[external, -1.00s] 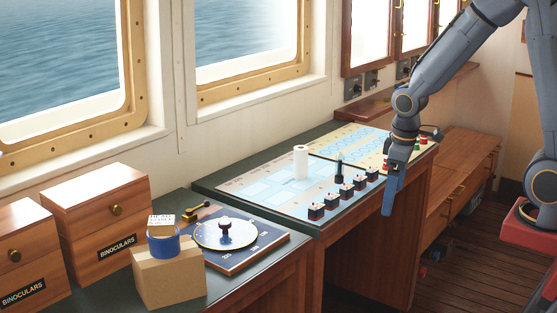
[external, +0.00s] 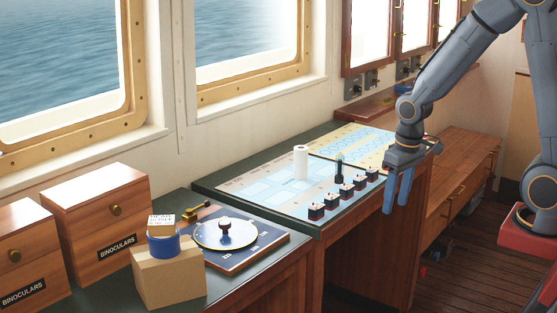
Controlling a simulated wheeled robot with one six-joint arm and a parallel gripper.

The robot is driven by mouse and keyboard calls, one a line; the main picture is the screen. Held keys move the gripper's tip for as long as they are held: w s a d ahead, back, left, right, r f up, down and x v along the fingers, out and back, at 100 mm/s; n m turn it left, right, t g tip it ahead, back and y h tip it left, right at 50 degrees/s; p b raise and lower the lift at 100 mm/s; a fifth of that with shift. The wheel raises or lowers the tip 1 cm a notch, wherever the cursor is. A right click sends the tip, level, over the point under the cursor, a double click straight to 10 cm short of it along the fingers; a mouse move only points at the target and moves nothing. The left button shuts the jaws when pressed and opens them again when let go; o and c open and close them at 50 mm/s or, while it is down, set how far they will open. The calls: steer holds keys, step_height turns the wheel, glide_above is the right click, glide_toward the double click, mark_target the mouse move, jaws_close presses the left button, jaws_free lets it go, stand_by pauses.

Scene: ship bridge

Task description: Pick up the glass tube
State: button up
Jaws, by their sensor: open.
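A small slim upright piece (external: 339,168), dark at the bottom and greyish, possibly glass, above, stands on the chart table. It may be the glass tube, but it is too small to be sure. My gripper (external: 395,208) points down with two blue fingers apart and nothing seen between them. It hangs at the table's front edge, to the right of the slim piece and apart from it.
The chart table (external: 250,206) carries a white roll (external: 300,161) and a row of dark knobbed blocks (external: 331,200) along its front. At left are a disc instrument (external: 268,240), a cardboard box (external: 168,280) with blue tape (external: 163,246), and wooden binocular boxes (external: 97,215).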

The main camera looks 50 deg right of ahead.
mark_target(340, 154)
steer(key=w+d+m, duration=0.4)
steer(key=w+d, duration=0.1)
steer(key=w, duration=0.4)
steer(key=w+d+r+m+b, duration=0.1)
steer(key=w+d+m, duration=0.3)
steer(key=w, duration=0.5)
steer(key=w+d+r+m+g, duration=0.1)
steer(key=w+d+m, duration=0.3)
steer(key=w+d, duration=0.4)
steer(key=shift+w+d+r+m+b, duration=0.15)
steer(key=shift+w+m+b, duration=0.2)
steer(key=shift+w, duration=0.65)
steer(key=shift+w+d+f+p, duration=0.1)
steer(key=shift+f+p, duration=0.8)
steer(key=shift+f, duration=1)
steer(key=shift+w+d+f+p, duration=0.1)
steer(key=shift+f+p, duration=0.75)
steer(key=shift+f, duration=1.05)
steer(key=c, duration=1.1)
steer(key=shift+c, duration=0.2)
